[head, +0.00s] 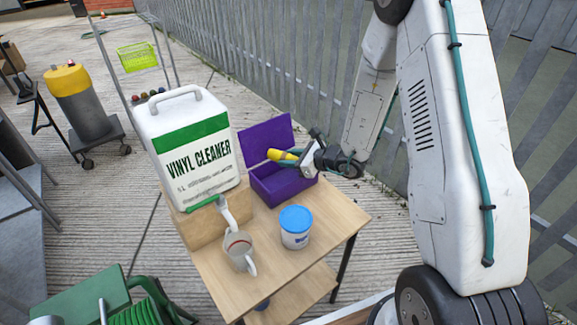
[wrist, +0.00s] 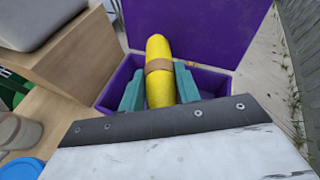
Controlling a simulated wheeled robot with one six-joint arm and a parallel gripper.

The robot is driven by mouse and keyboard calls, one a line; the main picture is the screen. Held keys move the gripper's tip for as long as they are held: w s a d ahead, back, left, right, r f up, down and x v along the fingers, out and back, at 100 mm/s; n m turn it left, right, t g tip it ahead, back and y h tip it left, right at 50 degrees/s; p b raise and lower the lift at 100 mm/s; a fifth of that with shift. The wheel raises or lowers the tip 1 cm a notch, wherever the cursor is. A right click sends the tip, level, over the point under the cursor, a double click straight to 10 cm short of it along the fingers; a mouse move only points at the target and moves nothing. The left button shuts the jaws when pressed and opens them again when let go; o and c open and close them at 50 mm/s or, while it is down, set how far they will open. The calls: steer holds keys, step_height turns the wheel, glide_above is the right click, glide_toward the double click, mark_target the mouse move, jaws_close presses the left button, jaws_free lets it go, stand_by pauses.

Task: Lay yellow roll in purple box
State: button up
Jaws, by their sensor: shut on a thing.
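The yellow roll (wrist: 158,62) has a brown band round its middle. My gripper (wrist: 158,88) is shut on it, with one green finger on each side. In the head view the roll (head: 281,155) sticks out from my gripper (head: 296,158) over the purple box. The purple box (head: 284,190) stands open on the wooden table, its lid (head: 266,138) raised at the back. The box also shows in the wrist view (wrist: 112,92), behind and below the roll. The roll appears above the box opening; I cannot tell whether it touches the box. My fingers hide part of the box interior.
A large vinyl cleaner jug (head: 187,140) stands on a wooden block left of the box. A grey fence (head: 300,60) runs behind.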

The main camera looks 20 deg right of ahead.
steer(key=shift+w+a, duration=0.15)
steer(key=shift+w, duration=0.2)
steer(key=shift+w+f, duration=0.1)
steer(key=shift+f, duration=0.05)
step_height(320, 180, down, 3)
steer(key=shift+f, duration=0.15)
steer(key=o, duration=1)
